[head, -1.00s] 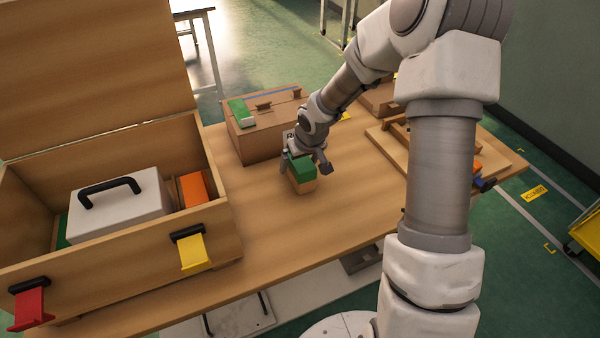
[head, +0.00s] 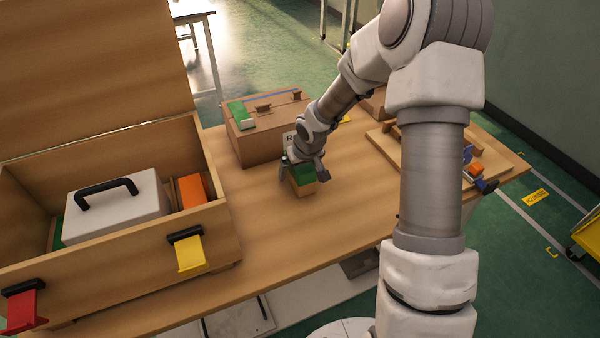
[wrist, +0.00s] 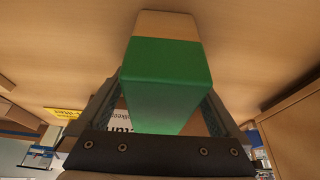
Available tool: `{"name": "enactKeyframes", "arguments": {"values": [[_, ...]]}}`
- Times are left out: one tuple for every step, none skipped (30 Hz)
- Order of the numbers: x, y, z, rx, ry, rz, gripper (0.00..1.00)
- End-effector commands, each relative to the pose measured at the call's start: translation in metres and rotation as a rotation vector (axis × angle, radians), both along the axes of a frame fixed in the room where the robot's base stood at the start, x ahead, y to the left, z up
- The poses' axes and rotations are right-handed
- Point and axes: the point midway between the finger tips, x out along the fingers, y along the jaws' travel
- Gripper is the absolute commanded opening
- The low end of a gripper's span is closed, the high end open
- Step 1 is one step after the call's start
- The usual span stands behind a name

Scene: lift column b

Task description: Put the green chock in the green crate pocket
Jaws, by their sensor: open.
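The green chock (head: 303,186), a block with a green top and a bare wood lower part, stands on the table right of the big crate. My gripper (head: 303,173) is open above it, with one finger on each side. In the wrist view the chock (wrist: 166,80) fills the space between the fingers; I cannot tell whether they touch it. The open wooden crate (head: 110,242) at the left holds a white case with a black handle (head: 115,205). A little green (head: 57,232) shows inside at its left; most of the crate floor is hidden.
An orange block (head: 193,190) is in the crate's right part. Yellow (head: 190,255) and red (head: 20,312) latches hang on its front. A wooden box (head: 262,140) with a green piece on top stands behind the chock. The table in front of the chock is clear.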

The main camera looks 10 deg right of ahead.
Motion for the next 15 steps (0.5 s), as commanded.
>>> {"name": "enactKeyframes", "arguments": {"values": [[0.0000, 0.0000, 0.0002, 0.000, 0.000, 0.000, 1.00], [0.0000, 0.0000, 0.0002, 0.000, 0.000, 0.000, 1.00], [0.0000, 0.0000, 0.0002, 0.000, 0.000, 0.000, 1.00], [0.0000, 0.0000, 0.0002, 0.000, 0.000, 0.000, 1.00], [0.0000, 0.0000, 0.0002, 0.000, 0.000, 0.000, 1.00], [0.0000, 0.0000, 0.0002, 0.000, 0.000, 0.000, 0.93], [0.0000, 0.0000, 0.0002, 0.000, 0.000, 0.000, 0.87], [0.0000, 0.0000, 0.0002, 0.000, 0.000, 0.000, 0.82], [0.0000, 0.0000, 0.0002, 0.000, 0.000, 0.001, 0.75], [0.0000, 0.0000, 0.0002, 0.000, 0.000, 0.001, 0.69], [0.0000, 0.0000, 0.0002, 0.000, 0.000, 0.001, 0.64], [0.0000, 0.0000, 0.0002, 0.000, 0.000, 0.001, 0.57], [0.0000, 0.0000, 0.0002, 0.000, 0.000, 0.001, 0.51], [0.0000, 0.0000, 0.0002, 0.000, 0.000, 0.001, 0.46], [0.0000, 0.0000, 0.0002, 0.000, 0.000, 0.001, 0.39]]}}
